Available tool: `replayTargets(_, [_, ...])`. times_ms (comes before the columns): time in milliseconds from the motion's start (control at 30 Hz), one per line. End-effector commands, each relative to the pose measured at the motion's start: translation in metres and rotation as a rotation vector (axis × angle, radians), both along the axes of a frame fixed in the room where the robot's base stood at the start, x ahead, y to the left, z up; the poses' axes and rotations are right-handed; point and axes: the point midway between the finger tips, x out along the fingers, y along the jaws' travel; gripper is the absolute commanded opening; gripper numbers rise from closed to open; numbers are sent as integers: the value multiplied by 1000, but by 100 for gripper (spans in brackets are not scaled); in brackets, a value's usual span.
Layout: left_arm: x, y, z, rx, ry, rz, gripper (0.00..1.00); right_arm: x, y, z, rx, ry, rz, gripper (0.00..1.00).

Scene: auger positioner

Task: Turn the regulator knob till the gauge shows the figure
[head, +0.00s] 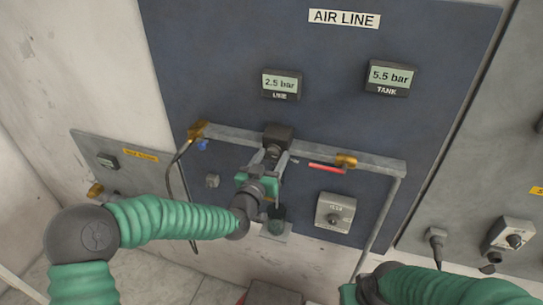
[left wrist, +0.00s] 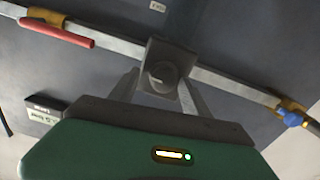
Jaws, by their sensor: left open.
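The regulator (head: 279,138) is a dark block on the grey pipe across the blue AIR LINE panel. Its round dark knob (left wrist: 163,73) faces me in the left wrist view. My left gripper (head: 270,157) is open in front of it. The two fingers show on either side of the knob in the left wrist view (left wrist: 160,92); I cannot tell whether they touch it. The left gauge (head: 281,84) reads 2.5 bar. The TANK gauge (head: 389,77) reads 5.5 bar. My right arm shows at the bottom right, but no fingers of its gripper show.
A brass valve with a red handle (head: 328,168) is right of the regulator. A brass fitting with a blue handle (head: 202,145) and a dark hose are left.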

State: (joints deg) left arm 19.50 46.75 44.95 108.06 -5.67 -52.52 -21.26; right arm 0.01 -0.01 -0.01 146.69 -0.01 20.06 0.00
Motion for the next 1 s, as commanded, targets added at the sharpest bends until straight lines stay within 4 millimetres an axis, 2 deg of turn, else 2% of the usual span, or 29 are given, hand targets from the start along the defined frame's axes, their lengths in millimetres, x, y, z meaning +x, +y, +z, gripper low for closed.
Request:
replayTargets(67, [1, 1, -1, -1, 1, 1, 52, 0, 0, 0, 0, 0, 0, 36])
replayTargets(433, [0, 2, 0, 0, -1, 3, 4, 0, 0, 0, 0, 0, 0, 36])
replayTargets(567, [0, 1, -1, -8, 1, 2, 2, 0, 0, -3, 0, 0, 0, 36])
replayTargets(833, [0, 2, -6, -231, 68, 1, 2, 0, 0, -47, 0, 0, 0, 36])
replayTargets(1000, [0, 2, 0, -297, 94, 2, 2, 0, 0, -49, 0, 0, 0, 36])
